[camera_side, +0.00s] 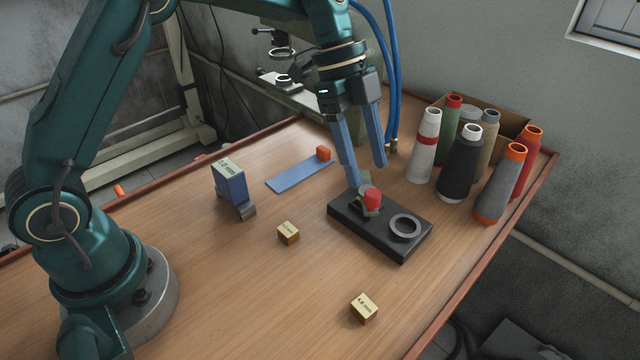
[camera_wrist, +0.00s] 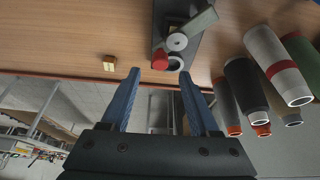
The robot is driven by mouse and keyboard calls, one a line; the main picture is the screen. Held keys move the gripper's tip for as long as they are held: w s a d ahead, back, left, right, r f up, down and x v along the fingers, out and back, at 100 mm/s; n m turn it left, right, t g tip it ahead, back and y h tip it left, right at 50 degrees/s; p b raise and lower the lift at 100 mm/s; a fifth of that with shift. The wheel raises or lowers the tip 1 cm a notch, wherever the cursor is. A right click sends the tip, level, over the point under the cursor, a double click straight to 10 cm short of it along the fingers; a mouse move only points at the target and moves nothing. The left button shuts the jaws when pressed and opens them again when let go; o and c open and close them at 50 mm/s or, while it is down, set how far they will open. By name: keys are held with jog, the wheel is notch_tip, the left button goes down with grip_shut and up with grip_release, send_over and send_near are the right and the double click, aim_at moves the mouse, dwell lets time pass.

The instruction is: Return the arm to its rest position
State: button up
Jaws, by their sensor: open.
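My gripper (camera_side: 365,172) has two blue fingers spread apart with nothing between them. It hangs above the back end of a black block (camera_side: 345,217) on the wooden table. The block carries a small part with a red knob (camera_side: 372,197) and a grey ring (camera_side: 405,227). In the wrist view the open fingers (camera_wrist: 156,98) reach toward the table's edge, and the red knob (camera_wrist: 160,60) and the black block (camera_wrist: 158,14) show beyond them. I cannot tell the exact gap between the fingertips and the block.
Several thread cones, among them a black one (camera_side: 460,165), and a cardboard box (camera_side: 510,122) stand at the right. A blue block (camera_side: 229,184), a blue strip (camera_side: 292,178) and two small labelled blocks (camera_side: 288,233) (camera_side: 364,309) lie about.

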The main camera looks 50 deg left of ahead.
jog(key=shift+a+r, duration=0.2)
jog(key=shift+r, duration=0.3)
jog(key=s+a+r+n+t+y, duration=0.1)
jog(key=s+a+r+n+t, duration=0.2)
jog(key=s+r, duration=0.6)
jog(key=s+a+f+n+t+y, duration=0.2)
jog(key=s+a+f+n, duration=0.3)
jog(key=s+n, duration=0.5)
jog(key=shift+f+n+y, duration=0.4)
jog(key=shift+n+y, duration=0.4)
jog(key=shift+n, duration=1.6)
jog(key=shift+s, duration=0.1)
